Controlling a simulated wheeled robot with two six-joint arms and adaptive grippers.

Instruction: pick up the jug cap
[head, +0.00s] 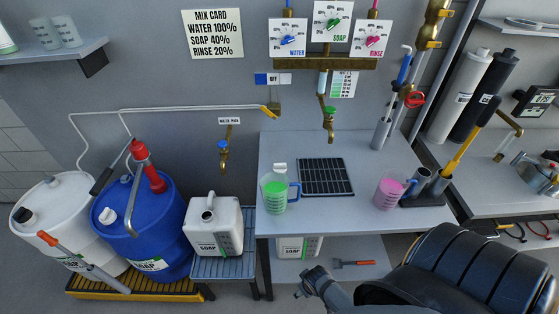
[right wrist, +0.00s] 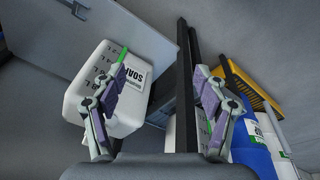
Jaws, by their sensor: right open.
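I cannot make out a jug cap with certainty in either view. A white soap jug (head: 213,232) stands on a blue slatted stand; its top neck looks dark and open. Another white soap jug (head: 299,246) is on the shelf under the table, partly hidden by the tabletop. My right gripper (head: 312,283) is low in front of that shelf. In the right wrist view my right gripper (right wrist: 160,68) is open, with nothing between its fingers. A white soap jug (right wrist: 103,85) shows beyond its left finger. My left gripper is not in view.
The table (head: 330,217) holds a green-filled pitcher (head: 274,190), a black grate (head: 326,177) and a pink-filled pitcher (head: 388,191). A blue drum (head: 165,225) and a white drum (head: 55,215) stand at left.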

